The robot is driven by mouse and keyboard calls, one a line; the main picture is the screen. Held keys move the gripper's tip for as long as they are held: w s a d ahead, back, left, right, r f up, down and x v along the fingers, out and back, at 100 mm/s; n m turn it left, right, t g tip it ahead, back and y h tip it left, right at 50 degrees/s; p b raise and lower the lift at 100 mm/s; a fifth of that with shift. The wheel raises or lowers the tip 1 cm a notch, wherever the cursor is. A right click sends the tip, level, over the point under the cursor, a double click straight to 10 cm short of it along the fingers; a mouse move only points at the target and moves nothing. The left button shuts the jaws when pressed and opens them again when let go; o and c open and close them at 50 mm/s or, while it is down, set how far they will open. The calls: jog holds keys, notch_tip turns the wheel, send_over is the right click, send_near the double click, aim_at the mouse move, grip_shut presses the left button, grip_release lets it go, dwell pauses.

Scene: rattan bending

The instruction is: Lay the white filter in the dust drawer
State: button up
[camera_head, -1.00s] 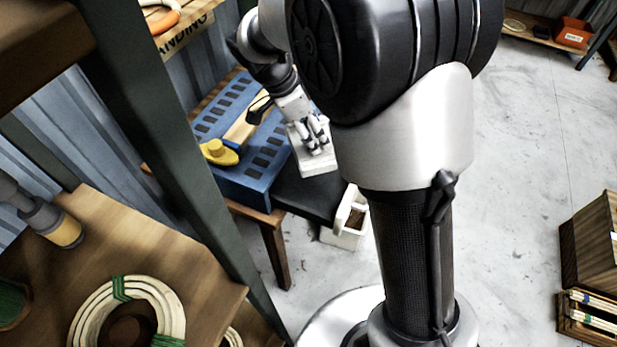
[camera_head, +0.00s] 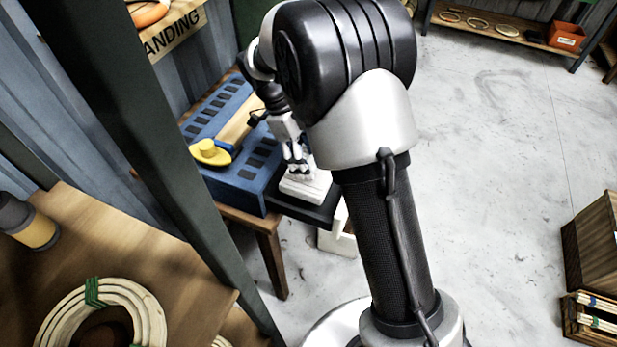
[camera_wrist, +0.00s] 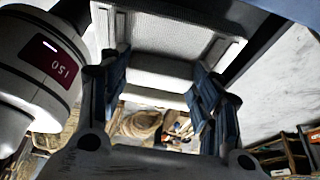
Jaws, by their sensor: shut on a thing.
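The white filter (camera_head: 306,189) is a pale rectangular block with a raised rim. It is over the dark dust drawer (camera_head: 318,215), which sticks out from the front of the blue slotted sanding bench. I cannot tell whether the filter touches the drawer floor. My gripper (camera_head: 297,163) is shut on the filter from above. In the wrist view, the filter (camera_wrist: 165,35) shows its meshed face and a grip bar between the fingers (camera_wrist: 160,78). Part of the drawer's interior is hidden by the filter and my arm.
A white open bin (camera_head: 338,240) stands on the floor below the drawer. A dark shelf post (camera_head: 165,160) stands at left.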

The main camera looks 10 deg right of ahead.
jog(key=shift+f+b, duration=0.85)
jog(key=shift+f, duration=2.3)
jog(key=o, duration=1.1)
jog(key=shift+f, duration=0.1)
